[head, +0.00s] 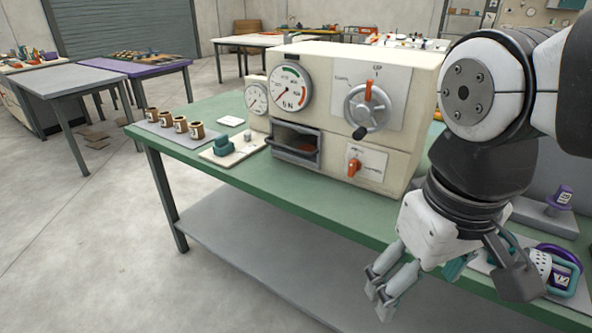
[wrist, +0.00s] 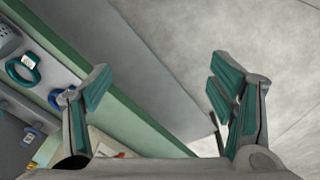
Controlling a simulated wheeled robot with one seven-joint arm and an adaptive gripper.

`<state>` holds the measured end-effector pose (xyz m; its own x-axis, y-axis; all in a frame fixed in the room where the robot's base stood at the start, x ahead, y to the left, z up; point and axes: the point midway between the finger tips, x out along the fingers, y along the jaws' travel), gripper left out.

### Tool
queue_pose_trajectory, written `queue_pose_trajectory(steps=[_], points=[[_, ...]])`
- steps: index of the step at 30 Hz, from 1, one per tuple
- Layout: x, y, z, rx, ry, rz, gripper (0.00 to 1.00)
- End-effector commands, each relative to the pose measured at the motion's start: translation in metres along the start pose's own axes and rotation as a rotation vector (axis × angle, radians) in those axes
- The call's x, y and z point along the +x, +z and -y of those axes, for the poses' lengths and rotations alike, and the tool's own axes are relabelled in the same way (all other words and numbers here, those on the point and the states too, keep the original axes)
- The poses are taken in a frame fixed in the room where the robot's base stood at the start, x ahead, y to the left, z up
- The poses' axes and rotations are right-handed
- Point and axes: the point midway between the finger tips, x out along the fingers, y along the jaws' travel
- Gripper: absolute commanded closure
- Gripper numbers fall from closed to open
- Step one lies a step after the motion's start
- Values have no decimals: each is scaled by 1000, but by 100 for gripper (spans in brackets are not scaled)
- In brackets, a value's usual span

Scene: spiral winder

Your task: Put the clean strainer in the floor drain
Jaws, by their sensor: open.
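My gripper (head: 379,297) hangs off the front edge of the green bench at the right of the head view. It also shows in the wrist view (wrist: 162,88), its fingers spread wide with nothing between them. A pale perforated piece (head: 543,264) sits on the bench to the right of my gripper, partly hidden by it. A grey perforated piece (wrist: 8,40) shows at the left edge of the wrist view. I cannot tell whether either is the clean strainer. No floor drain is recognisable in either view.
The green bench (head: 225,118) bears a cream machine (head: 335,165) with gauges and a handwheel. A purple-and-teal tagged item (head: 563,272) lies by the perforated piece. A grey lower shelf (head: 250,250) runs beneath the bench. Concrete floor (head: 80,240) is open at left.

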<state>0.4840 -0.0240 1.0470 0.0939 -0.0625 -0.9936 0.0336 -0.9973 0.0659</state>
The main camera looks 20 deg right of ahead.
Motion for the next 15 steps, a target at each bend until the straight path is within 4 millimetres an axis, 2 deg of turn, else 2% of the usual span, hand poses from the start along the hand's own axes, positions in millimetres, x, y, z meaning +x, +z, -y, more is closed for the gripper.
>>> queue_pose_trajectory(steps=[3, 4, 5, 8, 11, 15], points=[[-2, 9, 16, 29, -43, -67, 23], [-2, 10, 18, 35, -51, -78, 23], [-3, 11, 20, 39, -57, -86, 19], [-4, 11, 22, 45, -60, -94, 18], [-11, 4, 15, 34, -33, -75, 18], [-22, -15, -9, -17, 30, -12, 18]])
